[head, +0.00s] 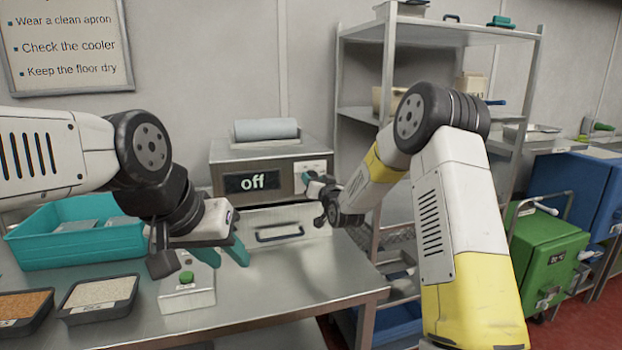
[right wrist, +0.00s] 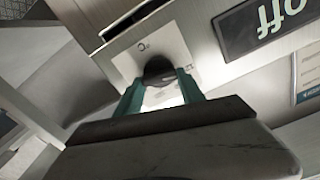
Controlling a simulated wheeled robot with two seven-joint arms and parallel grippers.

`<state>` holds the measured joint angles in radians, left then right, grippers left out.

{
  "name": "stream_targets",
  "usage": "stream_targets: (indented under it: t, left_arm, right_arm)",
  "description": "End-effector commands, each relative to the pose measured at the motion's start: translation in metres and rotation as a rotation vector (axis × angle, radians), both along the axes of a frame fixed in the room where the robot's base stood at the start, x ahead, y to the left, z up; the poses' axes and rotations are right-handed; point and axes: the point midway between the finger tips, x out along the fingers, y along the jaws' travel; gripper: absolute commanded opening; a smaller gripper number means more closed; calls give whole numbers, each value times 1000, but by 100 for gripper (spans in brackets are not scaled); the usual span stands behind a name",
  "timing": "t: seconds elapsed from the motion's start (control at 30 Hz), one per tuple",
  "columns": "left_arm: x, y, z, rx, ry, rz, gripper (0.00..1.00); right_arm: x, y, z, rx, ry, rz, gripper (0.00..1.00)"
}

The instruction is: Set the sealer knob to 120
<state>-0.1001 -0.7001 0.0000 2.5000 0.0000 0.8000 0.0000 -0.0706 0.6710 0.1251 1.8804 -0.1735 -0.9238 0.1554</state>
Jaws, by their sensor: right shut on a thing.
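The sealer (head: 240,165) stands at the back of the steel table, with a roll on top and a dark display (head: 252,182) reading "off". Its knob (right wrist: 160,68) is dark and sits on a pale dial plate (right wrist: 178,50), seen in the right wrist view. My right gripper (right wrist: 160,85) is shut on the knob, a green finger on each side. In the head view my right gripper (head: 308,188) is at the sealer's right front, and the knob is hidden there. My left gripper (head: 215,255) hangs over the table, fingers apart and empty, near a white box with a green button.
The white box (head: 188,290) is under my left gripper. A teal bin (head: 45,245) and two trays of grains (head: 98,293) stand at the left. A drawer with a dark handle (head: 280,232) is below the sealer. A metal shelf (head: 440,32) stands behind my right arm.

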Motion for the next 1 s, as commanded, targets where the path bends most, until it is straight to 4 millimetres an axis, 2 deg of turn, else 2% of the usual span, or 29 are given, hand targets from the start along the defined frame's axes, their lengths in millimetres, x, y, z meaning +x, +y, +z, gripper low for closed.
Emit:
stream_targets:
  t: [0.03, 0.13, 0.47, 1.0]
  left_arm:
    - [0, 0, 0, 0, 0, 0, 36]
    - [0, 0, 0, 0, 0, 0, 36]
    - [0, 0, 0, 0, 0, 0, 36]
    - [0, 0, 0, 0, 0, 0, 36]
  right_arm:
    - [0, 1, 0, -8, -3, 1, 52]
    - [0, 0, 0, -4, -1, 0, 71]
    - [-2, -1, 0, 0, 1, 0, 71]
    - [-59, -19, 0, 1, 1, 0, 71]
